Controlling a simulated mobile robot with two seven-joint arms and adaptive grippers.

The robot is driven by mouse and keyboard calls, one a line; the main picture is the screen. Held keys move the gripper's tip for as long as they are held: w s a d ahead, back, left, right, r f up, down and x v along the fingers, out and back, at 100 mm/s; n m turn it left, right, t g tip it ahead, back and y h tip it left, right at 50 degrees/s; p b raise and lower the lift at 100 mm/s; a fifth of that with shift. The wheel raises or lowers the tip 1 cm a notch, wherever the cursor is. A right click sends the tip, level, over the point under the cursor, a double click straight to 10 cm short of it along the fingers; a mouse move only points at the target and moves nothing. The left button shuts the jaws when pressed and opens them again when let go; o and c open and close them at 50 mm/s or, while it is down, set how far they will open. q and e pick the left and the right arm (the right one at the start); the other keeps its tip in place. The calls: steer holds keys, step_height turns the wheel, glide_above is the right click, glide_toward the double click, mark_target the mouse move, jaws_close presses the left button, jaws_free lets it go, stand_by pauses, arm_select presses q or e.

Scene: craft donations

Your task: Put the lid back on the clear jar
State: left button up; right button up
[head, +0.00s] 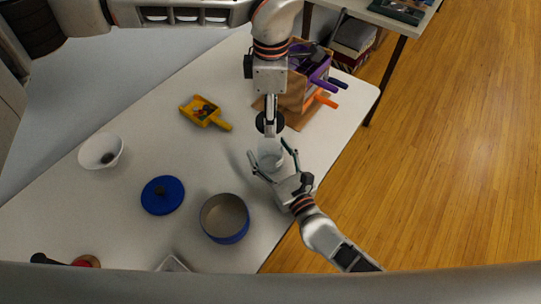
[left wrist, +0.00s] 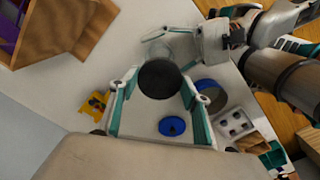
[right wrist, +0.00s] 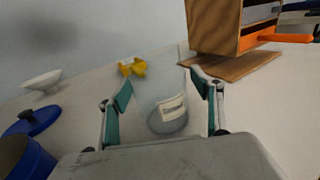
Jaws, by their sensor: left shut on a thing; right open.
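The clear jar (head: 270,153) stands on the table and shows a pale label in the right wrist view (right wrist: 171,113). My right gripper (head: 272,160) is open, with one finger on each side of the jar. My left gripper (head: 270,118) is shut on a round dark lid (left wrist: 160,79), which also shows in the head view (head: 263,123). The lid is held in the air on the far side of the jar in the head view, apart from it. The lid is out of the right wrist view.
A wooden tool holder (head: 292,97) with purple and orange handles stands behind the jar. A blue pot (head: 225,219), a blue lid (head: 162,195), a white bowl (head: 101,151) and a yellow scoop (head: 202,111) are on the table (head: 130,225). The table edge is close to the jar's right.

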mark_target(271, 154)
steer(key=c, duration=1.7)
arm_select(q)
steer(key=shift+f, duration=2.5)
steer(key=shift+f, duration=0.15)
steer(key=shift+f, duration=0.75)
steer(key=shift+f, duration=0.6)
